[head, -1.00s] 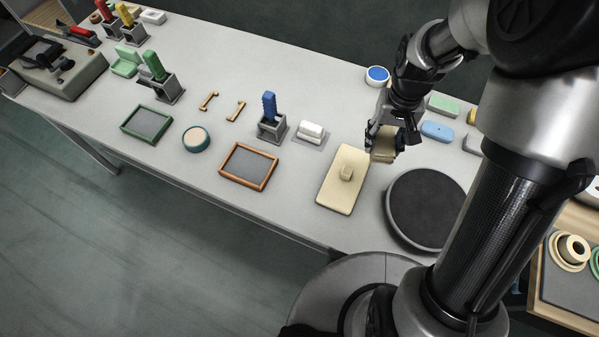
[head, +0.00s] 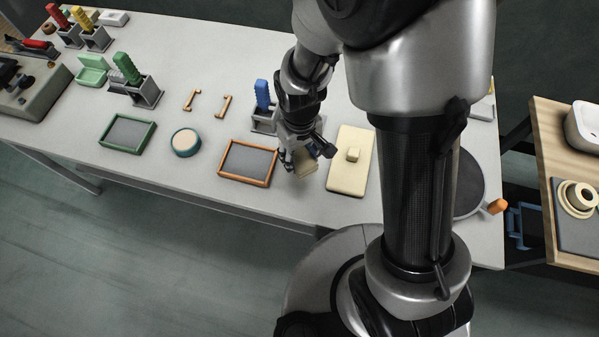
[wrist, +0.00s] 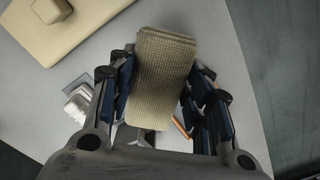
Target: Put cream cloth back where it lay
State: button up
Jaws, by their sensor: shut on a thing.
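My gripper (head: 298,152) is shut on the cream cloth (head: 305,168), a folded, woven beige piece. In the wrist view the cloth (wrist: 163,72) is clasped between the two blue-padded fingers and sticks out past their tips. In the head view it is held above the table, between the orange-framed tray (head: 247,162) and the cream board (head: 350,165). The arm hides part of the cloth and the table behind it. I cannot tell how high above the table the cloth is.
The cream board bears a small block. A blue-handled holder (head: 263,100) stands behind the gripper.

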notch_tip(320, 180, down, 9)
jog(key=b, duration=0.2)
jog(key=shift+r+b, duration=0.1)
jog(key=shift+b, duration=0.2)
jog(key=o, duration=0.9)
jog(key=shift+o, duration=0.2)
